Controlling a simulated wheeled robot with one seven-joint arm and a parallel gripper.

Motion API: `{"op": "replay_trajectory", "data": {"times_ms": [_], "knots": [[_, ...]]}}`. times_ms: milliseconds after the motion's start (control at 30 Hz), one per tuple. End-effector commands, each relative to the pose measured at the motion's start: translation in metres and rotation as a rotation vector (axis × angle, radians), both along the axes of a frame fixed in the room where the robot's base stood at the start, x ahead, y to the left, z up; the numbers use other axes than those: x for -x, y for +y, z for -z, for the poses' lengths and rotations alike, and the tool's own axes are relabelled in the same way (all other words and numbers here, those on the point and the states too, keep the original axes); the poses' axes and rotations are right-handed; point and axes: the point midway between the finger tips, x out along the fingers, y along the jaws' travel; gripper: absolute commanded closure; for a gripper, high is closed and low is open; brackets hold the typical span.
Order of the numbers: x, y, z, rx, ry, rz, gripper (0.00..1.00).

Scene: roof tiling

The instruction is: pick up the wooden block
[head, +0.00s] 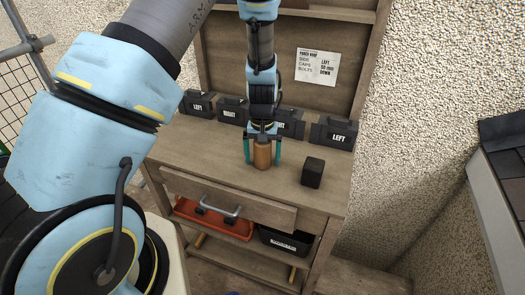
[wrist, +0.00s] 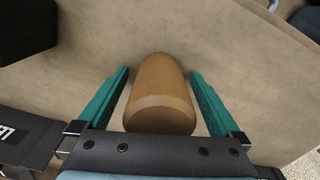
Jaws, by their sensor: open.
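The wooden block (head: 262,153) is a brown, rounded piece standing on the workbench top near its front edge. In the wrist view the wooden block (wrist: 160,92) lies in the middle, between the two teal fingers. My gripper (head: 262,152) is open around it, one finger on each side. The wrist view shows my gripper (wrist: 158,88) with a gap between each finger and the block. The block's upper end in the head view is partly hidden by my gripper.
A black cube (head: 312,172) stands on the workbench (head: 205,150) just right of my gripper. Several dark labelled cases, one marked LEFT (head: 337,134), line the bench's back.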

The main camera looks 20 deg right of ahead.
Motion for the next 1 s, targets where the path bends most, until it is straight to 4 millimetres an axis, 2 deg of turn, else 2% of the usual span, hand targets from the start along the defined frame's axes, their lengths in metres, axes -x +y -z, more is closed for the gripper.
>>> {"op": "replay_trajectory", "data": {"times_ms": [167,1000], "knots": [[-0.0001,-0.0003,0.0,0.0,0.0,0.0,0.01],[0.0,-0.0003,-0.0004,0.0,0.0,0.0,0.96]]}}
